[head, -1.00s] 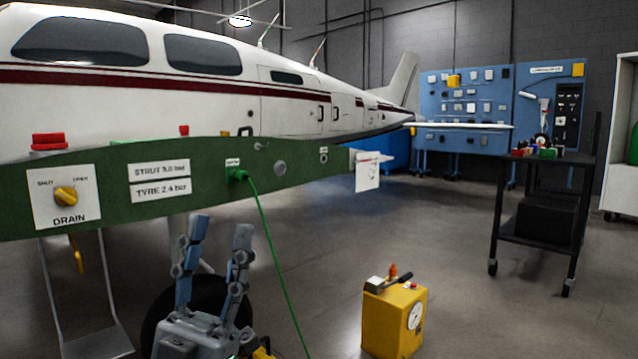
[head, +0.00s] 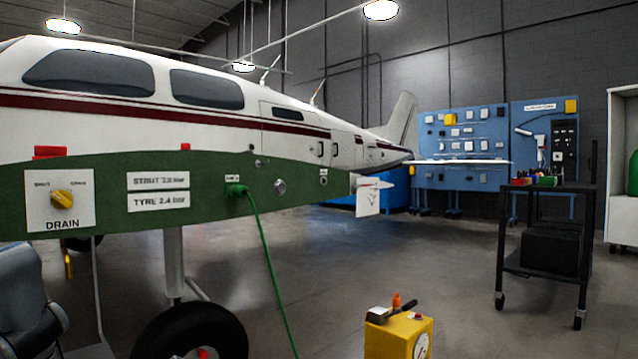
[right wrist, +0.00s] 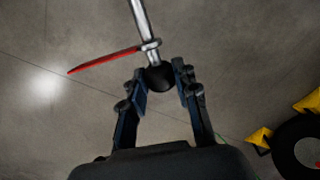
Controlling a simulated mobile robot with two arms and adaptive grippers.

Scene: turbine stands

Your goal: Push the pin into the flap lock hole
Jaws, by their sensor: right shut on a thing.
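My right gripper (right wrist: 162,88) is shut on the black ball knob (right wrist: 158,76) of the pin in the right wrist view. The pin's silver shaft (right wrist: 142,22) points away from the fingers, and a red ribbon (right wrist: 104,60) hangs from its collar. In the head view the green wing edge (head: 110,198) carries small round fittings, one grey (head: 280,187) and one under a small label (head: 323,180). I cannot read which is the flap lock hole. The pin and both grippers are outside the head view.
A green cable (head: 265,260) hangs from the wing edge to the floor. A yellow gauge box (head: 385,340) stands in front, a black cart (head: 545,230) at right. A landing-gear tyre (head: 200,330) is under the wing. Floor between box and cart is clear.

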